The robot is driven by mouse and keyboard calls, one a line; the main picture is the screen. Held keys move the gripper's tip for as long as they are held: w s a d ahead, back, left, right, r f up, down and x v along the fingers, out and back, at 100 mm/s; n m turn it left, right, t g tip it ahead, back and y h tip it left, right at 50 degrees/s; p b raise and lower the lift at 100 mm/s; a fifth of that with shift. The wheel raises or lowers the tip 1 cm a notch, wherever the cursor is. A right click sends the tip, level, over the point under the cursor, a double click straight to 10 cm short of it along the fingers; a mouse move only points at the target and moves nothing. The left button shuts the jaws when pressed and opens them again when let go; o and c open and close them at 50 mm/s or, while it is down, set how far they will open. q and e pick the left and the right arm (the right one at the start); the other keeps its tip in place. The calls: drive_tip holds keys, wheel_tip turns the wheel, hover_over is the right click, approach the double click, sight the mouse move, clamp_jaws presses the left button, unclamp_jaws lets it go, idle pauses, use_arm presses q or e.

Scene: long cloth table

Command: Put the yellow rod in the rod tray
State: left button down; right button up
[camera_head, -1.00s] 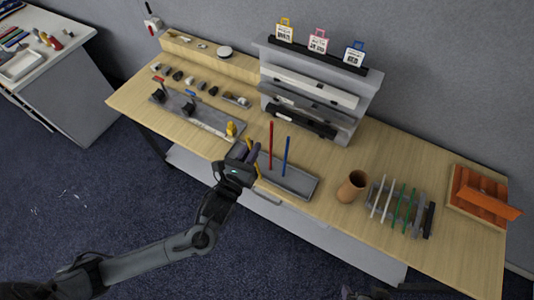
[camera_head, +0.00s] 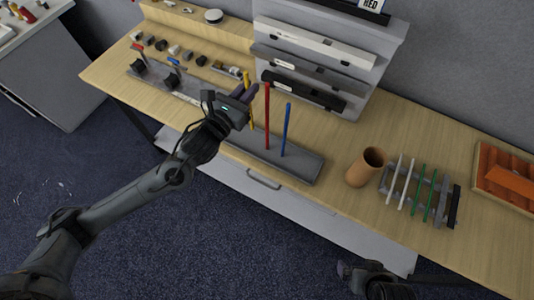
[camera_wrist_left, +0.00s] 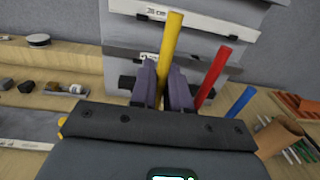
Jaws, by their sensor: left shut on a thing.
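The yellow rod (camera_head: 246,78) stands nearly upright, held between the fingers of my left gripper (camera_head: 243,93). It also shows between the two fingers in the left wrist view (camera_wrist_left: 173,42). Its top is above the red rod's top; the gripper hides its middle. A long grey tray (camera_head: 308,168) lies below and to the right, with a red rod (camera_head: 267,115) and a blue rod (camera_head: 286,130) standing upright in it. I cannot tell whether the yellow rod's lower end touches this tray. My right gripper (camera_head: 350,270) is partly in view at the bottom, its jaws unclear.
A grey shelf unit (camera_head: 318,55) rises behind. Small parts (camera_head: 173,50) and another tray lie left. Bare wood lies between tray and cup.

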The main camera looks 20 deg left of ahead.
use_arm(q)
drive_tip(key=shift+w+a+f+b, duration=0.1)
drive_tip(key=shift+w+a+b, duration=0.1)
drive_tip(key=shift+w+b, duration=0.15)
wheel_tip(320, 180, down, 9)
drive_tip(key=shift+f+p, duration=0.2)
drive_tip(key=shift+p, duration=0.1)
use_arm(e)
drive_tip(key=shift+w+f, duration=0.1)
drive_tip(key=shift+f, duration=0.3)
use_arm(q)
drive_tip(key=shift+f, duration=0.1)
drive_tip(key=c, duration=1.1)
unclamp_jaws()
use_arm(e)
drive_tip(key=shift+f, duration=0.1)
